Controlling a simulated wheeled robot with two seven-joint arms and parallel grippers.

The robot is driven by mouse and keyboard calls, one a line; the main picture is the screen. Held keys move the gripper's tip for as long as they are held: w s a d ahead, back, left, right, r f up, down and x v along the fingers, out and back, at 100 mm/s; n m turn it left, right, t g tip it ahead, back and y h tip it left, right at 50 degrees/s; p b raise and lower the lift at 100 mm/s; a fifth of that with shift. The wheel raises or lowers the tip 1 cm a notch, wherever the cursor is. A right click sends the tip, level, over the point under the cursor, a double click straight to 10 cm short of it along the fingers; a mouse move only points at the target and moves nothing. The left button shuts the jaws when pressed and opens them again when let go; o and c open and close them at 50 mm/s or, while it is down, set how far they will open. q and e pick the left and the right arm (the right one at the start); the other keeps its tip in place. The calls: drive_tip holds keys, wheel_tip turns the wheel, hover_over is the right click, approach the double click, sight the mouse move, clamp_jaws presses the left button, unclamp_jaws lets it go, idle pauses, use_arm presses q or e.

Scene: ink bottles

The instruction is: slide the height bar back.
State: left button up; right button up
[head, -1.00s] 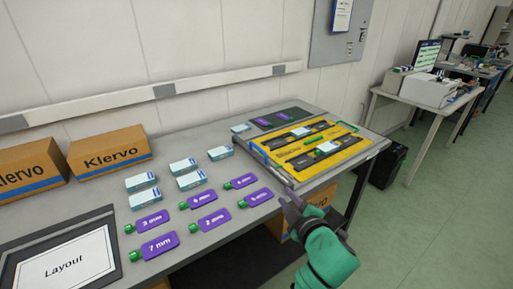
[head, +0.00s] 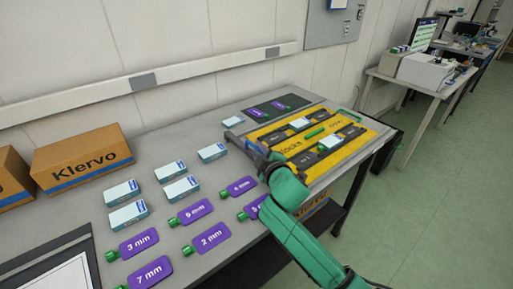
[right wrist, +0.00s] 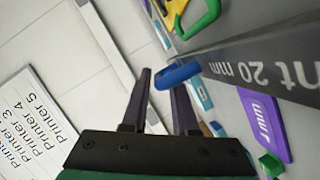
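In the right wrist view, a dark grey bar (right wrist: 262,55) with partly visible lettering reading "nt 20 mm" runs in from the right. A blue knob (right wrist: 178,74) sits at its near end. My right gripper (right wrist: 161,78) is open, its two dark fingers apart. The knob is at the tip of the right-hand finger, overlapping it in the picture; I cannot tell whether they touch. In the head view, my right gripper (head: 246,143) is at the left edge of the yellow board (head: 345,152) and hides part of that edge. My left gripper is not in view.
Purple tags with green ends, such as the 2 mm tag (head: 208,238), lie on the grey table (head: 190,145) left of my right arm. Several pale boxes (head: 128,215) stand behind them. A Klervo carton (head: 82,160) is at the left. The wall is close behind.

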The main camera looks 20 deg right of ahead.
drive_tip(key=shift+x, duration=0.75)
clamp_jaws()
drive_tip(key=shift+f, duration=0.1)
idle(0.8)
